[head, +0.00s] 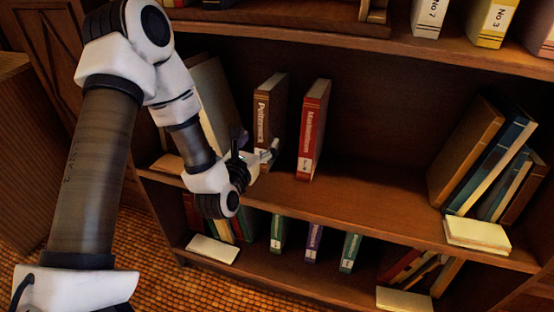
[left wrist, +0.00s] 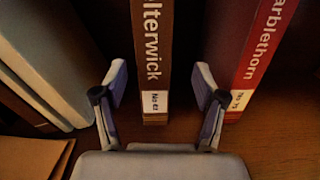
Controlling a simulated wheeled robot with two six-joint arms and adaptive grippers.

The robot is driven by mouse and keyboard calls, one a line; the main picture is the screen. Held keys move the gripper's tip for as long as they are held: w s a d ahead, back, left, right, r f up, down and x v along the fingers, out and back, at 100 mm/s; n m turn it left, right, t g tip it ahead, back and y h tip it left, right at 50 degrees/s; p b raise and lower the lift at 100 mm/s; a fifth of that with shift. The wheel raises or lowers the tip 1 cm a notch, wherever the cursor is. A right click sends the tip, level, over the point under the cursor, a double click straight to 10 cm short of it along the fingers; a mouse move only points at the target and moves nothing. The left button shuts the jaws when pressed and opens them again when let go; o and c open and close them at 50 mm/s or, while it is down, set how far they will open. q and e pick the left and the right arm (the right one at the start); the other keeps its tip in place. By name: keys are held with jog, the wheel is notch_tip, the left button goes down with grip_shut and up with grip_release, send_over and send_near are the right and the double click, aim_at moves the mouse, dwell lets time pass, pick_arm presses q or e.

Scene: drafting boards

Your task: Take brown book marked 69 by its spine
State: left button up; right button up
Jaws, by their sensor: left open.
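The brown book (head: 269,108) stands upright on the middle shelf, with "Pelterwick" on its spine and a white label near the bottom. In the left wrist view the brown book (left wrist: 153,50) shows its spine; the label's number is too small to read surely. My left gripper (head: 256,150) is open at the lower part of this spine. In the left wrist view its two fingers (left wrist: 160,82) are spread, one on each side of the book in the picture, with gaps to it. I cannot tell whether the tips reach past the spine's face. My right gripper is not in view.
A red book (head: 312,130) stands just right of the brown one, close to the right finger in the left wrist view. A pale leaning book (head: 212,95) is on the left. Several books lean at the right (head: 490,150). The shelf between is clear.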

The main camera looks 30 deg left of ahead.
aim_at(260, 145)
pick_arm(q)
jog(key=f+b, duration=0.1)
jog(key=a+f+b, duration=0.1)
jog(key=f+b, duration=0.1)
jog(key=shift+w+f+n+y, duration=0.2)
jog(key=shift+f+n+y, duration=0.1)
jog(key=shift+y, duration=0.1)
jog(key=shift+w+r+t, duration=0.1)
jog(key=shift+r+t, duration=0.1)
jog(key=shift+t, duration=0.1)
jog(key=b+x, duration=0.2)
jog(key=x, duration=0.5)
jog(key=shift+w, duration=0.35)
jog(key=shift+r, duration=0.15)
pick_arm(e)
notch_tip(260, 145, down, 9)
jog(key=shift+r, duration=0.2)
pick_arm(q)
grip_shut()
